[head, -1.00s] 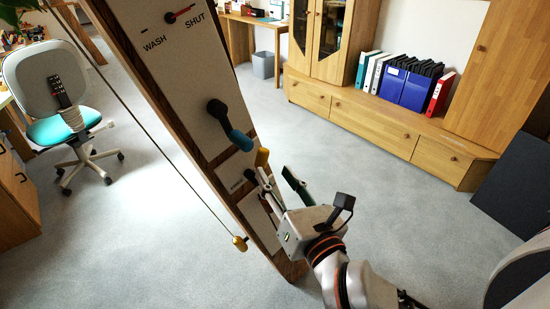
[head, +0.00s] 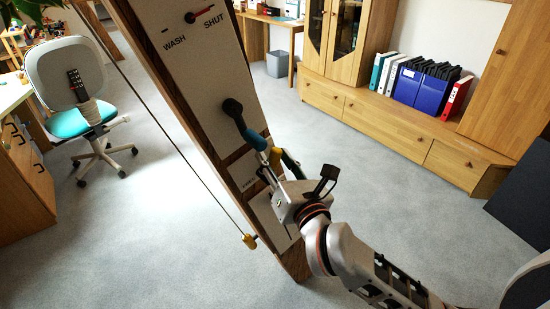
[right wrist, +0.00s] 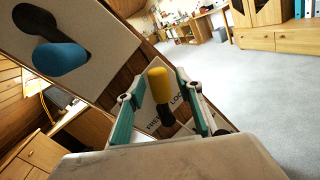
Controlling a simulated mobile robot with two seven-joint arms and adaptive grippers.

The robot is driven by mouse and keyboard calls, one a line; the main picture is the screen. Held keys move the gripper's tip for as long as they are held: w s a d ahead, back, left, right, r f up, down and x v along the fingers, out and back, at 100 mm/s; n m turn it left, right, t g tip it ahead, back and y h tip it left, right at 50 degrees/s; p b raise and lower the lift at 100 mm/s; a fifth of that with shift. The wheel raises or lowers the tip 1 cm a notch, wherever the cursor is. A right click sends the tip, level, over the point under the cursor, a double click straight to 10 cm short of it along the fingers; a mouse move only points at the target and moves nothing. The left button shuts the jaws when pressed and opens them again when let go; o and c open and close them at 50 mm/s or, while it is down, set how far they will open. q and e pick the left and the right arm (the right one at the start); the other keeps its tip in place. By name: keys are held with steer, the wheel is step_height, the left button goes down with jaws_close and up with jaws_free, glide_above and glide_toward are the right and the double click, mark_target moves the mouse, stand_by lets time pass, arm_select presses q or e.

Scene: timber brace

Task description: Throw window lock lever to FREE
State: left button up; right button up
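The window lock lever has a yellow grip (right wrist: 158,84) on a dark stem. My right gripper (right wrist: 160,77) is open, with one green-padded finger on each side of the yellow grip. I cannot tell if either finger touches it. In the head view the right gripper (head: 279,160) is at the lower part of the post (head: 215,142) and covers most of the lever (head: 274,158). My left gripper is not in view.
A blue-gripped crank (head: 240,118) sits just above on the same post, close to my gripper. A cord with a yellow pull (head: 249,241) hangs at the left. The floor on the right is clear.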

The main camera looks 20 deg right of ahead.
jaws_close()
